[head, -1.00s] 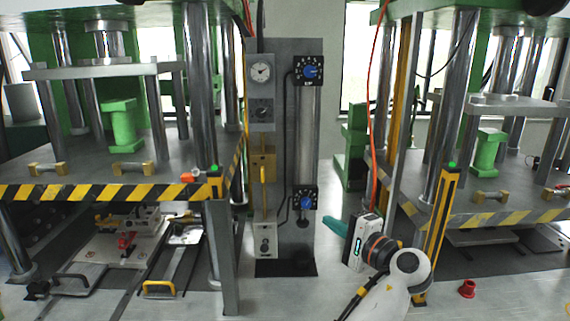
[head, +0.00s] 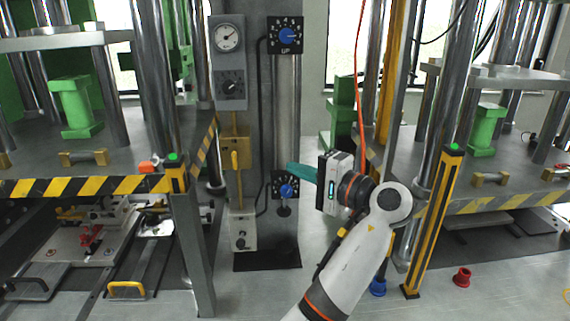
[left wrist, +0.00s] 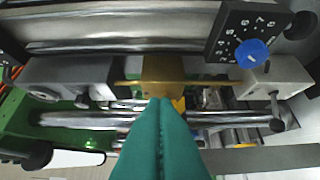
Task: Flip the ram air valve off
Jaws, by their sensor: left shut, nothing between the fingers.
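The valve on the grey column is a brass block (head: 229,150) with a yellow lever (head: 237,160), which appears to hang downward in the head view. My left gripper (head: 292,167) comes in from the right, its teal fingers shut and empty, pointing left towards the column. In the left wrist view the closed fingertips (left wrist: 160,102) overlap the lower edge of the brass block (left wrist: 162,69). I cannot tell whether they touch it. The yellow lever (left wrist: 180,104) is mostly hidden behind the fingers there. My right gripper is not in view.
Above the valve are a gauge (head: 227,37) and a dark dial (head: 231,85). Blue-knobbed dials sit at the upper (head: 286,35) and lower (head: 286,189) right of the column. A grey switch box (head: 243,230) is below. Presses flank the column, with a striped post (head: 432,222) at right.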

